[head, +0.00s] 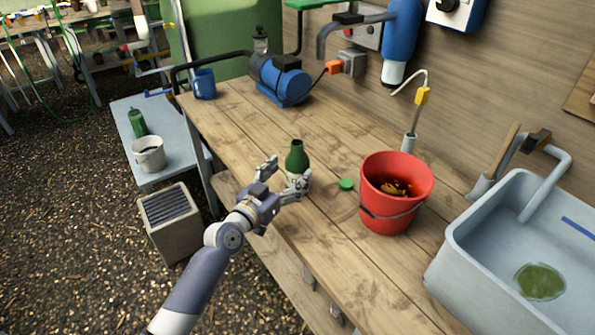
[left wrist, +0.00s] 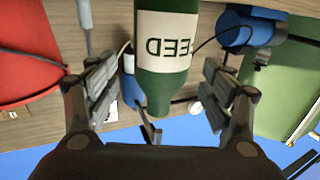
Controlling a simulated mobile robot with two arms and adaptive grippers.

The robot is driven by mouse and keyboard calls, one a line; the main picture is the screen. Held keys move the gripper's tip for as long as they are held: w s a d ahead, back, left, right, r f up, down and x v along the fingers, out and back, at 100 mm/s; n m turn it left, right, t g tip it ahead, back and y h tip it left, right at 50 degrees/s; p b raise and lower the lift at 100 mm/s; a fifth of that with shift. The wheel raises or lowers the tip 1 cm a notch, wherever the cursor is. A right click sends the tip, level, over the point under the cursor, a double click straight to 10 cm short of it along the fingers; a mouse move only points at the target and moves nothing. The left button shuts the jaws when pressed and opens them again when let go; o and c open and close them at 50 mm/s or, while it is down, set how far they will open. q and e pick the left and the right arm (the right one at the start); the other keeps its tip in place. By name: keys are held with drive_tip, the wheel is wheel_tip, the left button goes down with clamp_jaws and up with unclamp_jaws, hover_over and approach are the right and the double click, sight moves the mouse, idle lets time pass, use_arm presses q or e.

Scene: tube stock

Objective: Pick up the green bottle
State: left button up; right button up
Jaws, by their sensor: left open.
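The green bottle (head: 297,158) stands upright on the wooden bench, near its front edge. My left gripper (head: 281,179) is open, with its fingers at the bottle's near side. In the left wrist view the bottle (left wrist: 165,75) shows upside down with a pale label reading "FEED". It lies between the open fingers of the left gripper (left wrist: 160,95), with a gap on each side. The bottle's lower part is partly hidden by a finger in the head view. My right gripper is not in view.
A green cap (head: 346,184) and a red bucket (head: 396,185) are right of the bottle on the bench. A blue pump (head: 283,80) and blue mug (head: 204,84) stand behind. A grey sink (head: 465,230) is at right.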

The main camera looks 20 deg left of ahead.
sight(291, 170)
use_arm(q)
drive_tip(key=x, duration=0.3)
drive_tip(key=shift+w, duration=0.35)
drive_tip(key=shift+w+d+f, duration=0.1)
drive_tip(key=shift+w, duration=0.3)
drive_tip(key=shift+c, duration=1.3)
drive_tip(key=c, duration=0.9)
drive_tip(key=shift+c, duration=1.2)
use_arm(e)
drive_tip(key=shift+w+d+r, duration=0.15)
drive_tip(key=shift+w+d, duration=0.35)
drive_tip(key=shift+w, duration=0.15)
